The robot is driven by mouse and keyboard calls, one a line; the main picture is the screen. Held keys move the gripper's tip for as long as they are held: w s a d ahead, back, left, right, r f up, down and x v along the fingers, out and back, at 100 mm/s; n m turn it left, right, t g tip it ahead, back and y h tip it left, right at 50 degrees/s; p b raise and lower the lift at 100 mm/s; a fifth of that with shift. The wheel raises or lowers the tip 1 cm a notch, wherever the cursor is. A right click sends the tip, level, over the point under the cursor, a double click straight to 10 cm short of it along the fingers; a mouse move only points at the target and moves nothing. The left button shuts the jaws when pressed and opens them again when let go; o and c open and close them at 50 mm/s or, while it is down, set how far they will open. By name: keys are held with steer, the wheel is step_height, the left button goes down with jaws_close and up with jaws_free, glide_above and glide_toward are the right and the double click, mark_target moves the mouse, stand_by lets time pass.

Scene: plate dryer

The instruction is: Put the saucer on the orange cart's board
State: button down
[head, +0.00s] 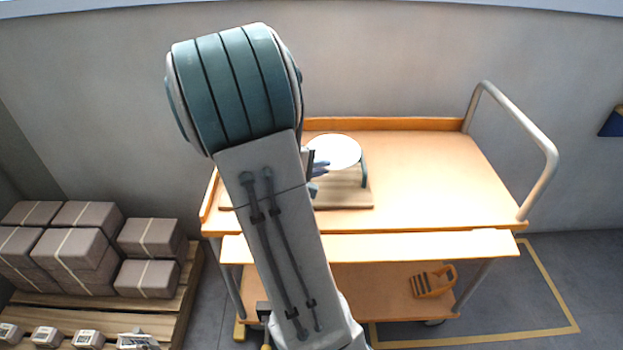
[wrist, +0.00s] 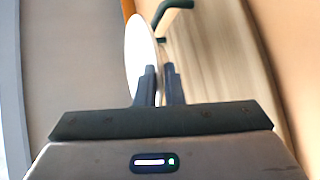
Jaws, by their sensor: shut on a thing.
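The white saucer (head: 337,150) is over the wooden board (head: 345,197) on the orange cart's top. My gripper (head: 318,167) is shut on the saucer's near left edge; my arm hides part of it. In the wrist view the saucer (wrist: 138,45) shows edge-on between the two dark fingertips (wrist: 160,72), with the board's wood grain (wrist: 205,60) beyond to the right. I cannot tell whether the saucer touches the board. A dark green bent bar (head: 365,170) stands on the board just right of the saucer; it also shows in the wrist view (wrist: 172,10).
The orange cart (head: 440,180) has a raised back edge and a grey handle (head: 540,150) at right. Its top is clear right of the board. An orange slotted item (head: 432,283) lies on the lower shelf. Boxes (head: 75,245) sit on a pallet at left.

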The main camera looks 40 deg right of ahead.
steer(key=w, duration=0.1)
steer(key=w+f, duration=0.1)
steer(key=w, duration=0.1)
steer(key=shift+f, duration=2.35)
steer(key=shift+f+b, duration=0.25)
steer(key=shift+b, duration=0.3)
steer(key=shift+a, duration=0.1)
